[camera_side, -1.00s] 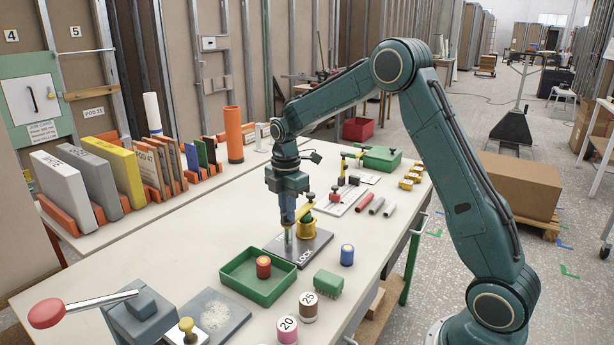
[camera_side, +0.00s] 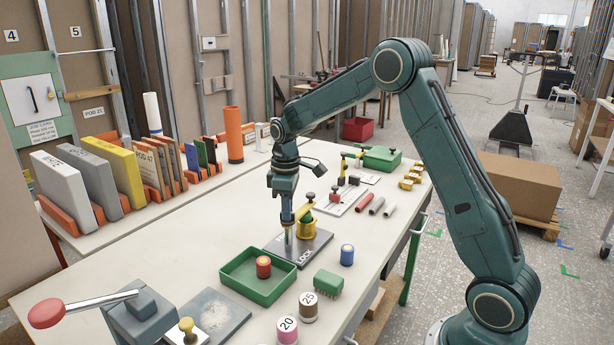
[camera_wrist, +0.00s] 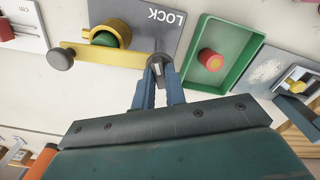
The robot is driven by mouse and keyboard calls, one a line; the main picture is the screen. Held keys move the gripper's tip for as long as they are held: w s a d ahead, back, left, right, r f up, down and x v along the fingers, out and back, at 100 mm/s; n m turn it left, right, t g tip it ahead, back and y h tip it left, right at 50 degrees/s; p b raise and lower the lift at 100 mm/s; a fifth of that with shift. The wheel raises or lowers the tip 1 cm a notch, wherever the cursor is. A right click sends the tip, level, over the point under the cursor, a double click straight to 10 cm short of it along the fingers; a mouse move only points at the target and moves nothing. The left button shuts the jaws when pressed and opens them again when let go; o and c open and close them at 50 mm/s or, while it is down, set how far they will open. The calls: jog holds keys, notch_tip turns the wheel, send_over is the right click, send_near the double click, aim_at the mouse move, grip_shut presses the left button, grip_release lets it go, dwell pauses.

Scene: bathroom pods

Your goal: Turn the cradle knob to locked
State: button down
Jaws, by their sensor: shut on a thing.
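The cradle is a yellow ring (camera_wrist: 88,28) with a green thing (camera_wrist: 109,41) inside, on a dark grey plate (camera_side: 316,243) lettered LOCK. A yellow bar (camera_wrist: 105,54) crosses beside the ring, with a round black knob (camera_wrist: 60,59) at its left end in the wrist view. My gripper (camera_side: 289,238) points straight down over the plate. In the wrist view its fingers (camera_wrist: 158,72) are shut on a small grey knob (camera_wrist: 157,64) at the bar's other end. The fingers hide most of this knob, so its exact angle cannot be told.
A green tray (camera_side: 229,283) holding a red cylinder (camera_side: 263,267) sits close beside the plate. A blue cylinder (camera_side: 347,255) and a green block (camera_side: 328,284) stand nearby. A red-handled press (camera_side: 142,318) is at the front left. The table's left middle is clear.

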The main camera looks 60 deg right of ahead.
jog(key=m, duration=0.5)
dwell(0.5)
jog(key=c, duration=1.4)
grip_release()
jog(key=shift+c, duration=0.2)
jog(key=shift+r, duration=0.1)
notch_tip(320, 180, up, 14)
